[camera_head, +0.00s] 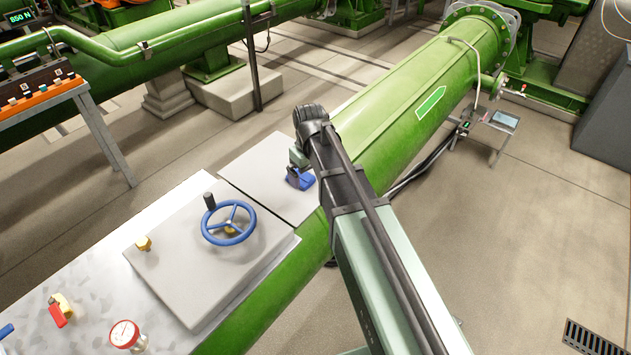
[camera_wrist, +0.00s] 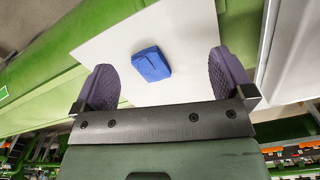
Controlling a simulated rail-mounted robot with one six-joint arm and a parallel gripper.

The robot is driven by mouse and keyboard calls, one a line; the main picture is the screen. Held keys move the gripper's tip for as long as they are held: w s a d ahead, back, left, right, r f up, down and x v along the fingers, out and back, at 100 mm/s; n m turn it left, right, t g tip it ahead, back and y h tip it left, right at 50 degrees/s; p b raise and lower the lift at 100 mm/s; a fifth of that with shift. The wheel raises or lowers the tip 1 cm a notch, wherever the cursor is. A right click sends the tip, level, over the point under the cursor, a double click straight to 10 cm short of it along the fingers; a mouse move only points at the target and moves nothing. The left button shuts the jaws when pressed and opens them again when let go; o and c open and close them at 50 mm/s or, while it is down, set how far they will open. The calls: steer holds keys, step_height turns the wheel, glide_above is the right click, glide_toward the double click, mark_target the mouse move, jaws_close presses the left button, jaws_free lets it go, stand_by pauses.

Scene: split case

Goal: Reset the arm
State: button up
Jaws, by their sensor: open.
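My arm (camera_head: 350,215) reaches up across the green pipe in the head view. My gripper (camera_wrist: 160,62) shows in the wrist view with its two purple-grey fingers wide apart and nothing held. A small blue block-like part (camera_wrist: 151,64) shows against a flat white plate (camera_wrist: 110,45), in the gap between the fingers as seen from the wrist. The fingers do not touch it. In the head view the blue part (camera_head: 300,180) shows just left of my arm, by the plate (camera_head: 265,170). Most of my gripper is hidden behind the arm there.
A raised panel with a blue handwheel (camera_head: 229,222) stands left of my arm. A red gauge (camera_head: 125,334) and a red-handled valve (camera_head: 60,309) are at lower left. The large green pipe (camera_head: 410,95) runs beneath and beyond my arm. Open floor (camera_head: 560,210) lies to the right.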

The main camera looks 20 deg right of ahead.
steer(key=s+m, duration=0.4)
steer(key=s, duration=1.1)
steer(key=shift+s+a, duration=0.15)
